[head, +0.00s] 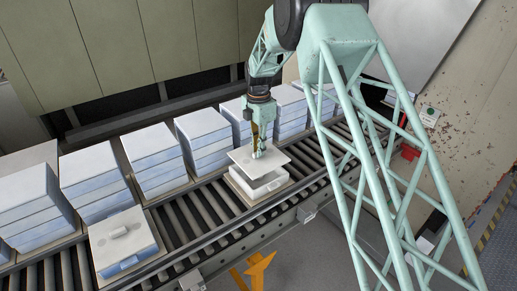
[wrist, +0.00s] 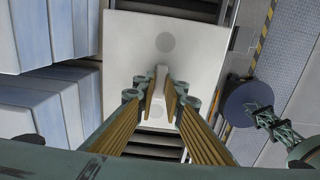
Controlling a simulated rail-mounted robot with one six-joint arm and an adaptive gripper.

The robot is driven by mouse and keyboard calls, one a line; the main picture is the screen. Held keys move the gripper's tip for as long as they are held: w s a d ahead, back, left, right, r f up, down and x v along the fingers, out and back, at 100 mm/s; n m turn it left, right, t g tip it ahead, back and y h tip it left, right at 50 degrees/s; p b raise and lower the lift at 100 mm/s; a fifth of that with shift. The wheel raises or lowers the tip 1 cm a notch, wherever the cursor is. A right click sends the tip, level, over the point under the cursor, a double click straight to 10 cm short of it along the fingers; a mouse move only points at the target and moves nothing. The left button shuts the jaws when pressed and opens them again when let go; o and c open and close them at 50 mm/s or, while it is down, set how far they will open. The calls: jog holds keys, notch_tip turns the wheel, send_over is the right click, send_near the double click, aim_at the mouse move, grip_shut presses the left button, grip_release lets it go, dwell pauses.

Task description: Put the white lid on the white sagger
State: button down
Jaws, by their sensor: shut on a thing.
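My gripper (head: 259,148) is shut on the knob of the white lid (head: 242,157), a flat square plate. The lid is over the white sagger (head: 248,190), a low open box on the roller conveyor. A dark gap shows between lid and sagger, so the lid is raised at least on the near side. In the wrist view my gripper (wrist: 161,97) has its fingers on either side of the knob, and the lid (wrist: 190,50) fills the middle. The lid hides most of the sagger's inside.
A lidded box with a knob (head: 122,243) stands at the front left of the roller conveyor (head: 200,215). Stacks of white-and-blue boxes (head: 152,150) line the far side, close to my gripper. Bare rollers lie left of the sagger.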

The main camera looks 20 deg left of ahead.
jog(key=shift+f+b, duration=0.3)
jog(key=shift+f, duration=1)
jog(key=shift+f+b, duration=0.3)
jog(key=shift+f+b, duration=0.4)
jog(key=shift+f, duration=0.45)
jog(key=shift+f+b, duration=0.5)
jog(key=shift+f, duration=0.5)
dwell(1.0)
jog(key=c, duration=2.6)
grip_release()
jog(key=shift+r, duration=6)
